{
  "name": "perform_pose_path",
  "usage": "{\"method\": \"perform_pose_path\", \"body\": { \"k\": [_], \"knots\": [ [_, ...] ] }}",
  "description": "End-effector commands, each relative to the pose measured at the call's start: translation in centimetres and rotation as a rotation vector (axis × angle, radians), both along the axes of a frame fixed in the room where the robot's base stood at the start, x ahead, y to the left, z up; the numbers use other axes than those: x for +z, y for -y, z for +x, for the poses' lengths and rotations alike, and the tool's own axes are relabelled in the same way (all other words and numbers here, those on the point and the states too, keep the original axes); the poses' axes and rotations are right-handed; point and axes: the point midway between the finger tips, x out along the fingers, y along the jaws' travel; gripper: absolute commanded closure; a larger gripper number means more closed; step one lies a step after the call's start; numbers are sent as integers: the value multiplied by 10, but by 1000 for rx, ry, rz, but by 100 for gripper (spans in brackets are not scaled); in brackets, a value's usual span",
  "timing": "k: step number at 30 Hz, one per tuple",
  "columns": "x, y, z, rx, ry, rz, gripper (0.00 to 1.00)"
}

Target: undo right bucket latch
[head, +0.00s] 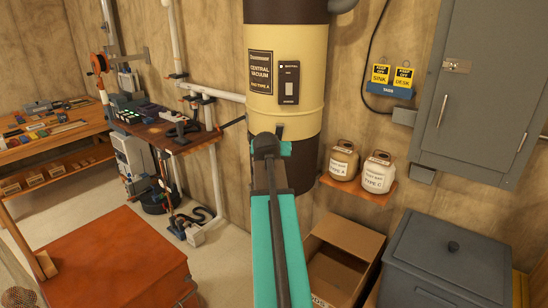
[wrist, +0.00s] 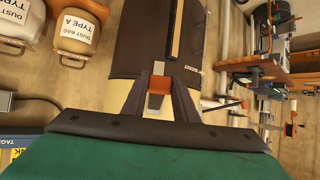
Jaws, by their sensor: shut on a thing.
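The central vacuum canister (head: 287,90) is a cream cylinder with dark bands on the wall; its dark bucket (head: 305,160) forms the lower part. My arm reaches up to the seam between them, and my gripper (head: 277,138) covers that spot. In the wrist view the dark bucket (wrist: 140,45) fills the top middle. An orange latch (wrist: 160,84) with a pale part below it sits between the two dark fingers of my gripper (wrist: 161,92), which is shut on it. The latch is hidden in the head view.
Two dust bag jars, type A (head: 343,160) and type C (head: 377,172), stand on a small shelf at right. An open cardboard box (head: 345,240) and a grey lidded bin (head: 450,255) are below.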

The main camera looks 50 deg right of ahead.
Motion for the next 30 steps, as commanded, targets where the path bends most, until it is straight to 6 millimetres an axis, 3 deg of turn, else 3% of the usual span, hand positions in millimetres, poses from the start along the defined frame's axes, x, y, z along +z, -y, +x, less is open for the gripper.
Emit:
{"method": "perform_pose_path", "body": {
  "k": [17,18,21,30],
  "knots": [
    [10,2,-2,-2,4,-9,100],
    [10,2,-2,-2,4,-9,70],
    [9,1,-2,-2,3,-7,55],
    [7,1,-2,-2,1,-3,55]
  ]
}}
